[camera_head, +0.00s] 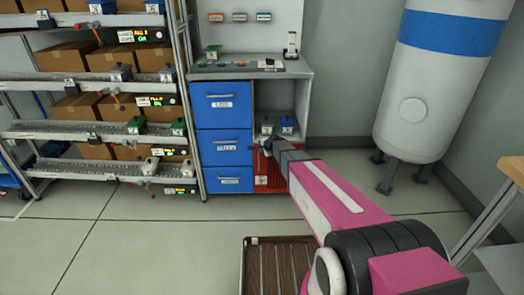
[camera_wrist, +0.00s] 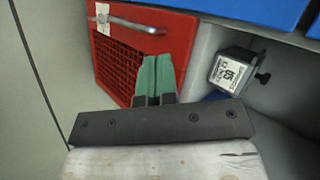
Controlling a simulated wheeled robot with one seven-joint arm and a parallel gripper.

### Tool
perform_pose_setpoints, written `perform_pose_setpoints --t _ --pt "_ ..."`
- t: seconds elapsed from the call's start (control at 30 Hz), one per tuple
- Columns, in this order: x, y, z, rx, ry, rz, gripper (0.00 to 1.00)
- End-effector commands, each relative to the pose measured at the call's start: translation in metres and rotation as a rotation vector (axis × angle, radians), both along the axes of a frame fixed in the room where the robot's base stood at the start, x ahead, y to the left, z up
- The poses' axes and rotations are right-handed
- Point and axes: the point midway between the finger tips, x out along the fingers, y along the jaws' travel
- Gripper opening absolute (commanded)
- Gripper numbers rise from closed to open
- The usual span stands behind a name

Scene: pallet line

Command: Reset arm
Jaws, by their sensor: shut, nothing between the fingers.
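My pink arm reaches forward to the grey cabinet (camera_head: 307,100). My gripper (camera_head: 266,147) is at the open right-hand bay, just over a red panel (camera_head: 268,184) at its bottom. In the wrist view, the green fingers of my gripper (camera_wrist: 157,75) are together with nothing held. They overlap the red panel (camera_wrist: 180,30), which has a mesh area, a metal handle (camera_wrist: 128,24) and a white tag. I cannot tell whether they touch it.
A grey device (camera_head: 267,127) and a blue device (camera_head: 287,125) stand in the bay. Blue drawers (camera_head: 222,116) are left of it. A shelf rack (camera_head: 187,95) holds boxes at left, and a white tank (camera_head: 425,90) stands right. A slatted pallet (camera_head: 262,270) lies on the floor.

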Motion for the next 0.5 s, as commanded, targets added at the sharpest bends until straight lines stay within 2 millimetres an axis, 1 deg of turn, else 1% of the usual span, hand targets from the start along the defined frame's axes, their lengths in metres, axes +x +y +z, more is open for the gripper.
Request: perform_pose_setpoints --t 0.03,0.1,0.27,0.37,0.47,0.5 --pt "-0.013 -0.001 0.01 0.0 -0.001 0.001 0.0" --pt "-0.023 -0.001 0.019 0.0 -0.001 0.0 0.0" --pt "-0.038 -0.001 0.032 -0.002 0.001 0.001 0.0" --pt "-0.055 -0.006 0.036 -0.035 0.011 0.033 0.0" --pt "-0.091 -0.022 0.039 -0.132 0.042 0.131 0.0" --pt "-0.111 -0.031 0.04 -0.187 0.059 0.19 0.0"
